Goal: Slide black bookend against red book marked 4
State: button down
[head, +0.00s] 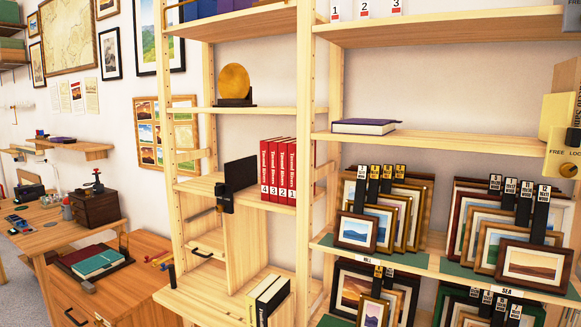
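The black bookend (241,173) stands upright on the middle shelf of the left bay. A small black block (224,198) is at its front lower edge, by the shelf's front edge. To its right, several red books stand upright in a row, with spines numbered 4, 3, 2, 1 from left to right. The red book marked 4 (265,170) is the leftmost, nearest the bookend. A gap shows between the bookend's front edge and book 4; contact at the back cannot be told. I cannot make out my gripper in this view.
A wooden divider (240,240) stands below that shelf. A round golden disc (234,82) is on the shelf above. A dark book (365,126) lies flat on the right bay's shelf, above framed prints (356,231). A yellow box (558,118) is at the right edge.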

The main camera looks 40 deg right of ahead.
aim_at(240, 174)
jog(key=z, duration=0.35)
jog(key=i, duration=0.65)
jog(key=z, duration=0.7)
jog(key=i, duration=0.55)
jog(key=z, duration=0.3)
